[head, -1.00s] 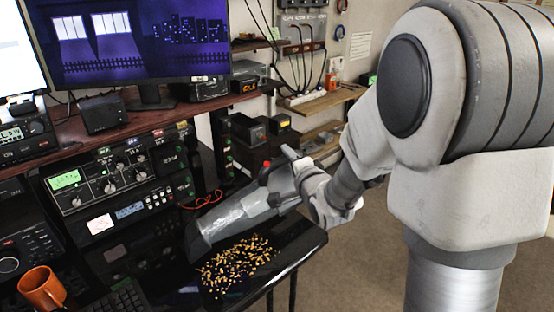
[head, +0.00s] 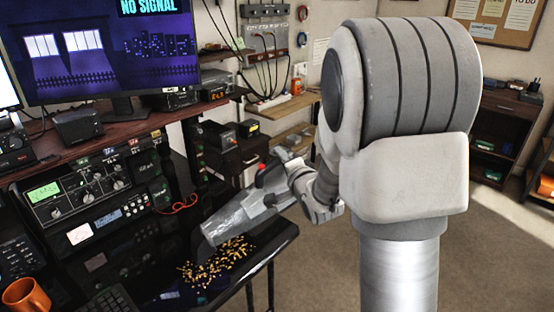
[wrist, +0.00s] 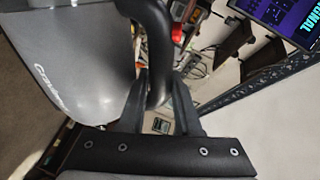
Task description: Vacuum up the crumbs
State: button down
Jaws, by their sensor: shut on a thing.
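A grey handheld vacuum (head: 240,213) with a clear nozzle is tilted over the black desk, nozzle end low and to the left. My gripper (wrist: 158,108) is shut around its dark handle (wrist: 159,75); the grey vacuum body (wrist: 70,60) fills the upper left of the wrist view. A scatter of tan and yellow crumbs (head: 215,264) lies on the black desk (head: 262,256) near its front right corner. The nozzle mouth is at the back edge of the crumbs; I cannot tell whether it touches the desk. In the head view the gripper is mostly hidden by the wrist.
An orange mug (head: 26,296) and a dark keyboard (head: 112,301) are left of the crumbs. Radio equipment (head: 100,190) stands behind the desk, with a red cable (head: 180,206) beside it. A monitor (head: 120,50) is above. Carpeted floor (head: 310,255) lies open to the right.

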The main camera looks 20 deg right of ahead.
jog(key=shift+f+b, duration=2.55)
jog(key=shift+f, duration=1.55)
jog(key=shift+a+r, duration=0.1)
jog(key=shift+w+d+b, duration=0.3)
jog(key=shift+w+d, duration=0.5)
jog(key=shift+d, duration=0.35)
jog(key=shift+w+d+b, duration=0.25)
jog(key=shift+w+d, duration=0.5)
jog(key=shift+d, duration=0.35)
jog(key=shift+w+d, duration=0.35)
jog(key=shift+d, duration=0.2)
jog(key=shift+w+d, duration=0.6)
jog(key=shift+d, duration=0.3)
jog(key=shift+w+d, duration=0.6)
jog(key=shift+d, duration=0.3)
